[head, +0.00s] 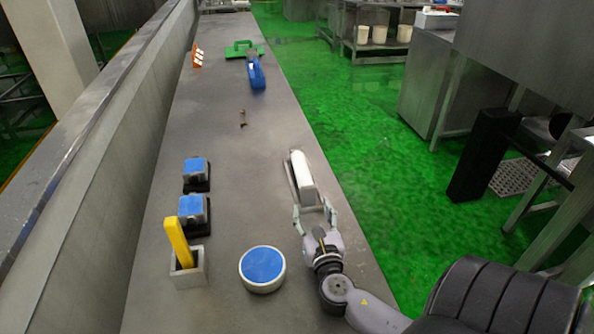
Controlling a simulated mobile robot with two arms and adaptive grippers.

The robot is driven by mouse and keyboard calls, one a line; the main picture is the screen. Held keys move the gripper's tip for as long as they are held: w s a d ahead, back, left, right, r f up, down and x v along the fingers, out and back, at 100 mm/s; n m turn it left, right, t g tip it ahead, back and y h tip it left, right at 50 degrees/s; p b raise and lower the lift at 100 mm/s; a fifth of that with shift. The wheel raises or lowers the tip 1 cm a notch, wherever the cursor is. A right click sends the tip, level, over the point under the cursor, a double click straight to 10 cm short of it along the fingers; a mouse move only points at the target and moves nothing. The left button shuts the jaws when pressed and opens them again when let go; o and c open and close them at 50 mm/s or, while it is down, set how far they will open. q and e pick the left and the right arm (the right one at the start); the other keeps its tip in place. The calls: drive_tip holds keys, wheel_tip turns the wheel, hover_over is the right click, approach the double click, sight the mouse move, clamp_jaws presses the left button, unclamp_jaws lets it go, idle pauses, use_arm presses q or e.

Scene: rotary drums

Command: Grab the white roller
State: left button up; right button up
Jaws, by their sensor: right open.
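The white roller (302,172) lies lengthwise near the right edge of the long grey table (222,135). It is a white block-like body with a thin grey edge along its left side. My right gripper (314,214) is at the roller's near end, with its fingers spread and pointing toward it. The fingers are open, one on each side of the near end. I cannot tell whether they touch it. My left gripper is not in view.
A round blue-topped container (262,267) stands left of my right gripper. A grey holder (190,274) with a yellow tool (178,240) and two blue-topped blocks (195,170) (193,210) stand further left. A blue tool (256,74) and a green tool (240,48) lie far back. The table's middle is mostly clear.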

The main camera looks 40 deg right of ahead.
approach(304, 174)
drive_tip(key=shift+w+d+f+b, duration=0.1)
drive_tip(key=shift+w+b, duration=0.1)
drive_tip(key=shift+w, duration=0.15)
drive_tip(key=shift+w+d+f+b, duration=0.1)
drive_tip(key=shift+w+f+b, duration=0.1)
drive_tip(key=shift+w, duration=0.15)
drive_tip(key=x, duration=0.2)
drive_tip(key=shift+w+d, duration=0.1)
drive_tip(key=shift+w, duration=0.3)
drive_tip(key=shift+w+d+r+b, duration=0.1)
drive_tip(key=shift+w+d+b, duration=0.2)
drive_tip(key=shift+w+b, duration=0.1)
drive_tip(key=shift+w+d, duration=0.2)
drive_tip(key=b+x, duration=0.1)
drive_tip(key=x, duration=0.2)
drive_tip(key=shift+w+d, duration=0.2)
drive_tip(key=shift+d, duration=0.2)
drive_tip(key=shift+w+d, duration=0.2)
drive_tip(key=shift+w, duration=0.2)
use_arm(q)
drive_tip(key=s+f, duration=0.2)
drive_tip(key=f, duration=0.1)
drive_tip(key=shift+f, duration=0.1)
use_arm(e)
drive_tip(key=shift+s+r, duration=0.1)
clamp_jaws()
